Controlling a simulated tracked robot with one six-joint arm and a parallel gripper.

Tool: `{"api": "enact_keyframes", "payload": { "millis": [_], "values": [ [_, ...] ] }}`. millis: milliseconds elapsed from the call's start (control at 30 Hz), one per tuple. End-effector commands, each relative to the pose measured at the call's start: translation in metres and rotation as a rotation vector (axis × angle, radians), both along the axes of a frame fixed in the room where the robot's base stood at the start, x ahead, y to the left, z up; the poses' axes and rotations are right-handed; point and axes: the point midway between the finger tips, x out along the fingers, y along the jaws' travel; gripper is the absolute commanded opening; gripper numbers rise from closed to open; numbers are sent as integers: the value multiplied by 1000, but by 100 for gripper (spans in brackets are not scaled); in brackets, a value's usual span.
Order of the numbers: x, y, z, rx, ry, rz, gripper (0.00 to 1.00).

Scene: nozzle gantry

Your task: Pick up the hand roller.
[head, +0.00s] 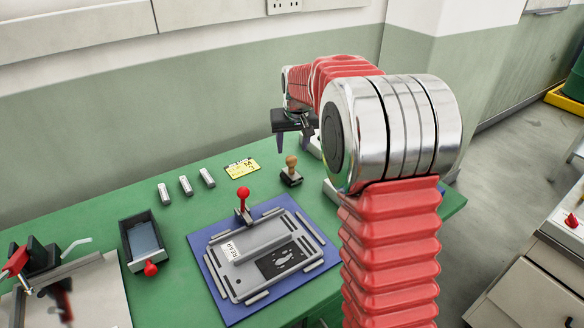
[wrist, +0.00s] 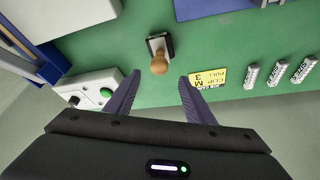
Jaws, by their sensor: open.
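A small upright tool with a tan wooden knob on a dark base, which looks like the hand roller (head: 290,172), stands on the green bench right of the yellow card. In the wrist view the hand roller (wrist: 158,63) shows from above, its knob between the lines of the two fingers. My gripper (head: 293,147) is open and empty, above and apart from it. In the wrist view the purple fingers of my gripper (wrist: 159,76) are spread to either side of the knob, not visibly touching it. The underside of its base is hidden.
The yellow card (head: 242,168) and several small grey blocks (head: 186,185) lie nearby. A blue mat (head: 218,300) holds a grey fixture with a red-knobbed lever (head: 243,198). A black tray (head: 130,248) stands left. A white button box (wrist: 92,90) is close to one finger.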

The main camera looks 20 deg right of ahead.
Motion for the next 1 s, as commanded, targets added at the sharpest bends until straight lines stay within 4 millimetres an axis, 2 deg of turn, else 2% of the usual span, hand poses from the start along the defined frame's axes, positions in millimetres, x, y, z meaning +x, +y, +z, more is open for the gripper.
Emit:
{"api": "enact_keyframes", "payload": {
  "millis": [100,200,667,767,1000],
  "values": [
    [7,-1,-19,1,3,0,49],
    [11,-2,-28,0,2,0,49],
    [14,-3,-35,0,0,1,49],
    [17,-3,-41,0,1,1,49],
    [29,-7,-70,1,3,1,49]
  ]
}}
